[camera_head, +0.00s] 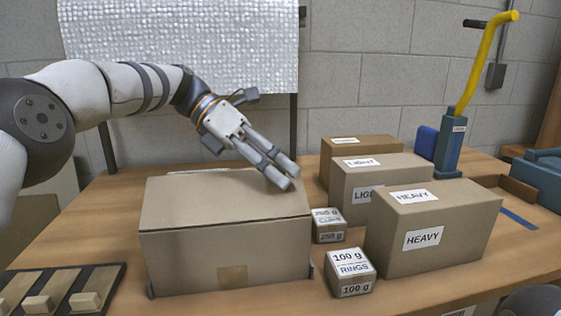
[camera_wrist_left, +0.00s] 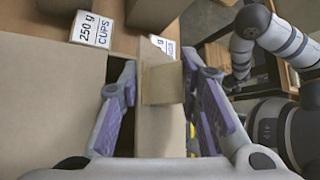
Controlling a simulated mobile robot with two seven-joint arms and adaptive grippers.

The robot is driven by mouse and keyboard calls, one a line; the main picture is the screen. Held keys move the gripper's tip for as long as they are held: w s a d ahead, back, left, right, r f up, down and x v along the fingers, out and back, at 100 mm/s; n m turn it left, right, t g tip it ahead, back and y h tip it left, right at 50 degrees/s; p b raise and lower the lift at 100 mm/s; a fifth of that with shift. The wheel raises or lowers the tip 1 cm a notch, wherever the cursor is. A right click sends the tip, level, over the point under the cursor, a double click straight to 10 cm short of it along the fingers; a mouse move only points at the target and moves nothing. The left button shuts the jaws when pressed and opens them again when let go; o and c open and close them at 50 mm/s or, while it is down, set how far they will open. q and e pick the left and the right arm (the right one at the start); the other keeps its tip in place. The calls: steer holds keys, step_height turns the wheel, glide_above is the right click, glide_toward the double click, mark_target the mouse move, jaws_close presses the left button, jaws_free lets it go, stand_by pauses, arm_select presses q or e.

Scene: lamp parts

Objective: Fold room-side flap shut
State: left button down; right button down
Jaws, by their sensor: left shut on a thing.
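The cardboard box (camera_head: 225,245) stands at the front left of the table, with a strip of tape (camera_head: 232,276) on its near face. Its top flap (camera_head: 220,205) looks flat in the head view. My left gripper (camera_head: 287,176) reaches over the right part of the box top, fingers pointing right and down. In the left wrist view its two fingers (camera_wrist_left: 160,88) stand on either side of a strip of box cardboard (camera_wrist_left: 155,125), with a dark gap to the left. The exact contact at the fingertips is unclear. My right gripper is not visible.
More labelled boxes stand behind. A dark tray (camera_head: 65,290) with blocks lies at the front left. A yellow-handled tool (camera_head: 480,65) stands at the back right.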

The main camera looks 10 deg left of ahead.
arm_select(q)
steer(key=shift+w+a+f, duration=0.15)
steer(key=shift+w+f, duration=0.15)
steer(key=shift+f, duration=0.5)
stand_by(1.2)
steer(key=c, duration=1.3)
jaws_free()
